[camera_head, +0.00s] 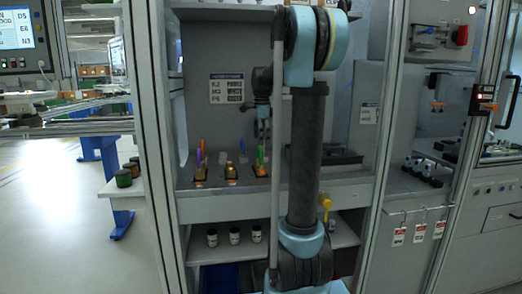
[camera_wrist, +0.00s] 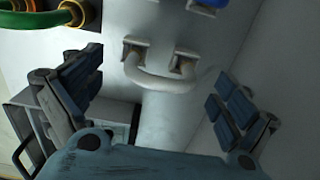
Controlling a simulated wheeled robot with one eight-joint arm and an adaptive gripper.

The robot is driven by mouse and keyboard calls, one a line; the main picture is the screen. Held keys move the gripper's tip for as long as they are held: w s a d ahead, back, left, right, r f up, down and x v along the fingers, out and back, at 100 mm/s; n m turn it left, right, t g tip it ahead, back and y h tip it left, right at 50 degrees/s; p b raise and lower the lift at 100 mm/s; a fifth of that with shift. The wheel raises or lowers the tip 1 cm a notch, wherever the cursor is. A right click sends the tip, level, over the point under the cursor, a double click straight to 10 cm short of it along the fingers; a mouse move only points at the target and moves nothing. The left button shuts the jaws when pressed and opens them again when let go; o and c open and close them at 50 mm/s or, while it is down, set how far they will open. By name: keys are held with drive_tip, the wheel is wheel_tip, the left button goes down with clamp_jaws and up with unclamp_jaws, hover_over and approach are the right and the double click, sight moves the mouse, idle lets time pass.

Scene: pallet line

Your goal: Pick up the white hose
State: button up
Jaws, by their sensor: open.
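The white hose (camera_wrist: 158,83) shows in the wrist view as a short curved loop. Its two ends sit in metal-looking fittings on a pale surface. My gripper (camera_wrist: 155,78) is open, with one dark padded finger to the left of the hose and one to the right. The hose lies between the fingers in the picture, with visible gaps on both sides. I cannot make out the white hose in the head view, where my arm hides part of the cabinet.
A green hose (camera_wrist: 45,20) with brass-coloured fittings is at the upper left of the wrist view, near the left finger. A blue part (camera_wrist: 208,3) shows at the top edge. In the head view, several jars (camera_head: 234,236) stand on the lower shelf, and upright cabinet posts (camera_head: 152,150) flank the bay.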

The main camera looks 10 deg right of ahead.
drive_tip(key=shift+w+f, duration=0.15)
drive_tip(key=shift+f, duration=1.65)
drive_tip(key=shift+c, duration=0.6)
drive_tip(key=c, duration=1.1)
